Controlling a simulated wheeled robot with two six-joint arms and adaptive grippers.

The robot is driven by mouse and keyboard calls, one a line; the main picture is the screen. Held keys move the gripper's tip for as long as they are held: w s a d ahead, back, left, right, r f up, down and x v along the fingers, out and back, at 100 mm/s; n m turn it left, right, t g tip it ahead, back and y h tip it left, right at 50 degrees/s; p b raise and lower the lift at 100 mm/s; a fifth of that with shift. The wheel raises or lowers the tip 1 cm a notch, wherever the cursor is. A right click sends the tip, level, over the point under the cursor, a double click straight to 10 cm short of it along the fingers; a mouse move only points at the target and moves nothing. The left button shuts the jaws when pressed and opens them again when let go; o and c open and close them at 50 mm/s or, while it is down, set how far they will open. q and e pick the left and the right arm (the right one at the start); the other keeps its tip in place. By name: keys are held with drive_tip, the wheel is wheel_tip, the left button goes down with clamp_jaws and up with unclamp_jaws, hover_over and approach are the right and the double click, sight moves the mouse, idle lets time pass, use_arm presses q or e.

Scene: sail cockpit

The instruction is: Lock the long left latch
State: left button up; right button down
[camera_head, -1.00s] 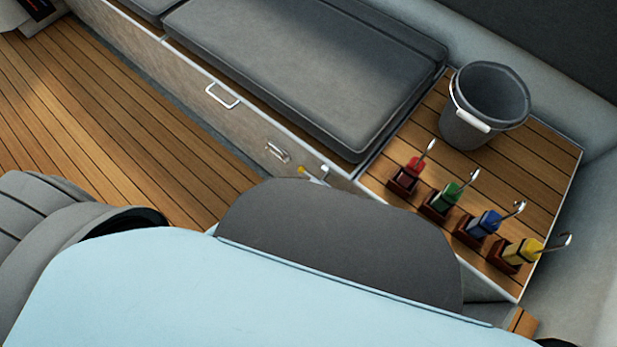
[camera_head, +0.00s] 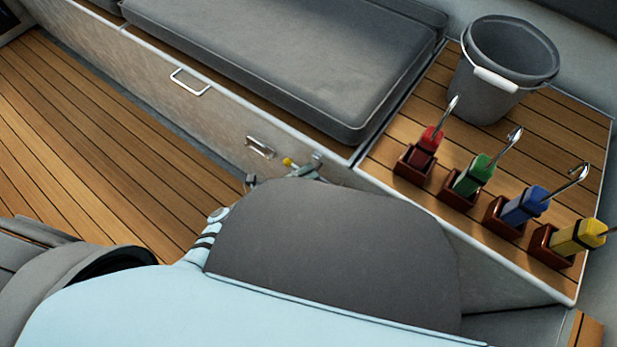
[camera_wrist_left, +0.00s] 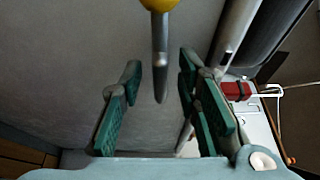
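A silver lever with a yellow knob (camera_head: 287,162) is on the front panel of the locker below the cushion. In the left wrist view the yellow knob (camera_wrist_left: 158,4) is at the top edge and its silver stem (camera_wrist_left: 160,50) points down between my fingers. My left gripper (camera_head: 305,169) is at the lever in the head view, partly hidden behind my body. In the wrist view the left gripper (camera_wrist_left: 160,98) is open, its green pads apart on either side of the stem with gaps visible. A silver latch plate (camera_head: 260,147) is just left of the knob. My right gripper is not in view.
A white handle (camera_head: 190,82) is farther left on the panel. A grey bucket (camera_head: 500,65) and several coloured hooked tools in holders, including a red one (camera_head: 425,148), stand on the wooden top to the right. The wooden floor (camera_head: 90,140) is clear at left.

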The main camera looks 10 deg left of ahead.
use_arm(q)
drive_tip(key=shift+w+d, duration=0.4)
clamp_jaws()
